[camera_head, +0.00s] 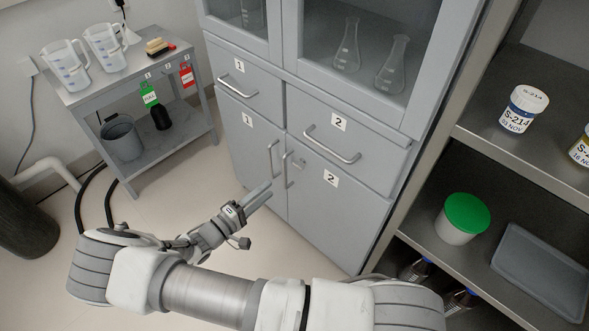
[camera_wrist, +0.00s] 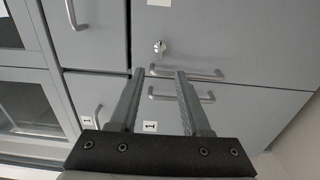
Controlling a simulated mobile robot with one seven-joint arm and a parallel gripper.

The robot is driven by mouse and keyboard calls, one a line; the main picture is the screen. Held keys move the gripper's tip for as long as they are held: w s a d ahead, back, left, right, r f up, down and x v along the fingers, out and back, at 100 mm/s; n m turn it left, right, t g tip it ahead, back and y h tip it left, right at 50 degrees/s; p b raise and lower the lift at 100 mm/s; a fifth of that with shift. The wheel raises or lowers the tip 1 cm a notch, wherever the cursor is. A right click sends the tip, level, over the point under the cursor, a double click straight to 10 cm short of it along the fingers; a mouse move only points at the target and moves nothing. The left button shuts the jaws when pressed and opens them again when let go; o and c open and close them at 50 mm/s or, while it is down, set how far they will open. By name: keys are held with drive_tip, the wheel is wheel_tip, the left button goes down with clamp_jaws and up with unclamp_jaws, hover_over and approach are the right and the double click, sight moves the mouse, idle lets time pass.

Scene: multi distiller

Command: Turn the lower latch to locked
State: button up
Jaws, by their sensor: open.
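The lower latch (camera_head: 299,164) is a small metal piece on lower cabinet door 2 (camera_head: 335,205), just right of that door's upright handle. In the wrist view the latch (camera_wrist: 158,47) shows as a small silver knob with a dark slot, beyond my fingertips. Whether it stands locked or unlocked is too small to tell. My gripper (camera_head: 264,189) is open and empty, in front of the lower doors, left of and below the latch in the head view. In the wrist view the two fingers of my gripper (camera_wrist: 160,74) stand apart, pointing toward the doors and touching nothing visible.
The bar handles of lower door 1 (camera_head: 273,158) and door 2 (camera_head: 288,169) stand out close to the latch. A drawer handle (camera_head: 332,146) juts out above. A shelf unit with a green-lidded tub (camera_head: 465,214) is at right. A grey cart (camera_head: 148,85) stands at left.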

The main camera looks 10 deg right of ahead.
sight(306, 162)
drive_tip(key=b+x, duration=0.2)
drive_tip(key=x, duration=1)
drive_tip(key=shift+w+d, duration=0.1)
drive_tip(key=shift+d, duration=0.05)
clamp_jaws()
